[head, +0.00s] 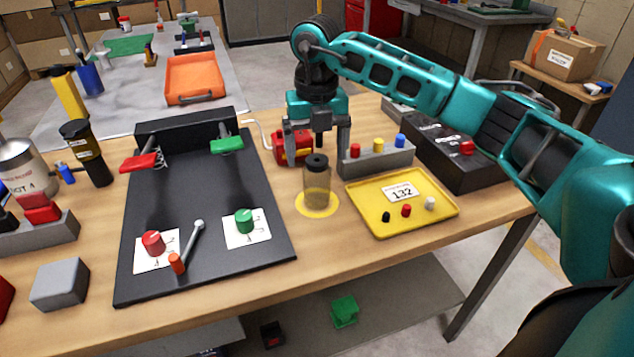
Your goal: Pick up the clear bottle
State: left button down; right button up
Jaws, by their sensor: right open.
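The clear bottle (317,187) stands upright on a yellow round mark (317,208) on the wooden table. It has a dark cap and looks see-through. My right gripper (320,155) comes in from the right and hangs with its fingers pointing down, spread apart. In the picture its fingers sit just above and behind the bottle's cap; the exact gap in depth is hard to tell. The right gripper is open and holds nothing. My left gripper is not in view.
A red device (293,148) is close behind the right gripper's left finger. A grey block with coloured pegs (375,158) and a yellow tray (447,209) lie to the right. A black board (185,215) with knobs and a lever lies left. Bare table shows in front of the bottle.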

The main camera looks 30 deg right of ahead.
aim_at(317, 182)
jog(key=f, duration=0.5)
jog(key=shift+s+a, duration=0.1)
jog(key=shift+s, duration=0.1)
jog(key=shift+c, duration=0.5)
jog(key=shift+r, duration=0.1)
jog(key=c, duration=1)
